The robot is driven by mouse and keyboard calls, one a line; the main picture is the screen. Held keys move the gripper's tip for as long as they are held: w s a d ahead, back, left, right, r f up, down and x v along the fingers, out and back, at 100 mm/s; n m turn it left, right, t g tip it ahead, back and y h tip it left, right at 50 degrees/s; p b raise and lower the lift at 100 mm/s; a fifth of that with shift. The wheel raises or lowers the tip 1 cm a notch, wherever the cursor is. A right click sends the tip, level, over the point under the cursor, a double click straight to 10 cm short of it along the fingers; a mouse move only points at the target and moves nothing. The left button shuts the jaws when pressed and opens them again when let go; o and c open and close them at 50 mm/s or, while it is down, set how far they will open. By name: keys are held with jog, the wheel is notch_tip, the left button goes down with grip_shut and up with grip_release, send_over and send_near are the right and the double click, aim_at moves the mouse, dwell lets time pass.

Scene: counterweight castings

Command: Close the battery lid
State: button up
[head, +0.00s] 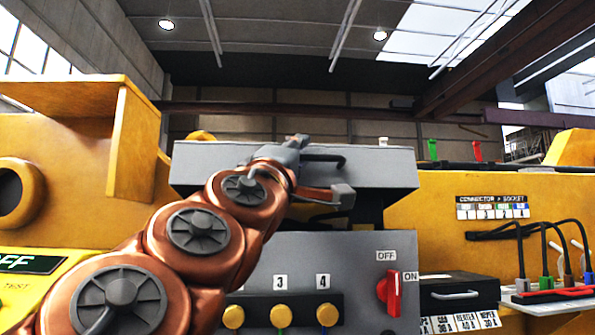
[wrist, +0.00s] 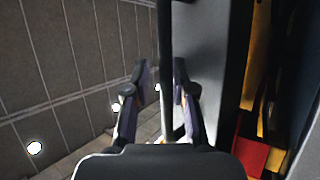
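The grey battery lid (head: 385,172) is raised above the grey battery box (head: 350,250) in the head view, with a dark gap between them. In the wrist view the lid's grey face (wrist: 222,60) runs along the right of the fingers. My gripper (wrist: 160,68) is at the lid, its two fingers apart with a dark bar (wrist: 165,35) between them. The bar looks like the lid's handle. Space shows left of the bar; whether the right finger touches it I cannot tell.
A red OFF/ON switch (head: 391,291) and several yellow knobs (head: 281,316) are on the box front. Green (head: 433,149) and red (head: 477,151) posts stand behind to the right. A black case (head: 458,294) and plugged cables (head: 520,262) are at right.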

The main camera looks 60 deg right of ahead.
jog(key=shift+s+r, duration=0.1)
jog(key=shift+r, duration=0.35)
jog(key=w+a+f+b, duration=0.1)
jog(key=a+f+b, duration=0.3)
jog(key=f, duration=0.3)
jog(key=shift+a+f, duration=0.3)
dwell(0.9)
jog(key=shift+r, duration=0.1)
jog(key=shift+c, duration=0.2)
